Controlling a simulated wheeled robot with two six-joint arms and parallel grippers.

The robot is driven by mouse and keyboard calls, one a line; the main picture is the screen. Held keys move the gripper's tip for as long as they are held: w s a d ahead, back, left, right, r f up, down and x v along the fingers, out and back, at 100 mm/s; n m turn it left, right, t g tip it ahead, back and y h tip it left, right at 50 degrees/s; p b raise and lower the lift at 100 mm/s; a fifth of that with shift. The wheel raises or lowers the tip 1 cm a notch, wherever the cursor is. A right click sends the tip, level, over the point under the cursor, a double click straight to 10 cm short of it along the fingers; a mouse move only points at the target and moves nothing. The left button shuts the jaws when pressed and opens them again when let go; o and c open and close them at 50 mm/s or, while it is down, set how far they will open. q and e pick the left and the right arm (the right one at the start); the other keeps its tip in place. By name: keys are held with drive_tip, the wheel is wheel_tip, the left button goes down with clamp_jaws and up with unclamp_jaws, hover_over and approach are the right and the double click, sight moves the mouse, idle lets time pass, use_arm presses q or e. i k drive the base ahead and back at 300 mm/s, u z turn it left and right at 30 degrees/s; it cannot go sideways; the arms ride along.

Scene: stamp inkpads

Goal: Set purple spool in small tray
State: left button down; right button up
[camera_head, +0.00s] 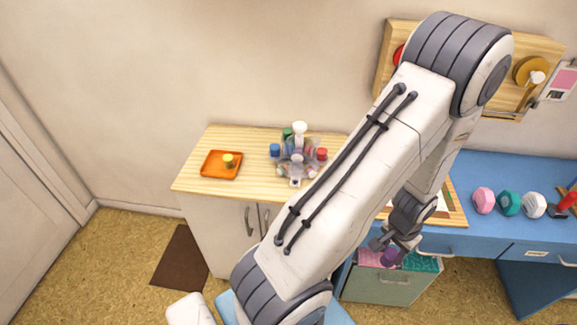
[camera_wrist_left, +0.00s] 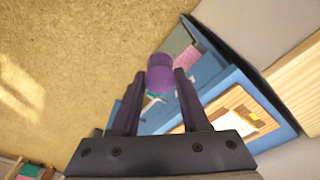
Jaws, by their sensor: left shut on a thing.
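My left gripper (camera_head: 394,243) hangs at the right, over the open drawer of the blue desk. It is shut on the purple spool (camera_head: 390,257). In the left wrist view the spool (camera_wrist_left: 160,76) sits between the two fingertips of the gripper (camera_wrist_left: 159,88). A small orange tray (camera_head: 208,172) lies flat on the wooden cabinet top, well to the left of the gripper, with a small yellow piece (camera_head: 228,159) in it. My right gripper is not in view.
A grey holder (camera_head: 296,170) with red, blue, green and white pieces stands right of the tray. The open drawer (camera_head: 390,288) holds pink and teal things. A wooden wall board (camera_head: 390,50) hangs above.

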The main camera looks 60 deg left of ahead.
sight(215, 164)
drive_tip(key=z, duration=0.9)
drive_tip(key=k, duration=1.2)
drive_tip(key=u, duration=1.9)
drive_tip(key=i, duration=1)
drive_tip(key=u, duration=0.05)
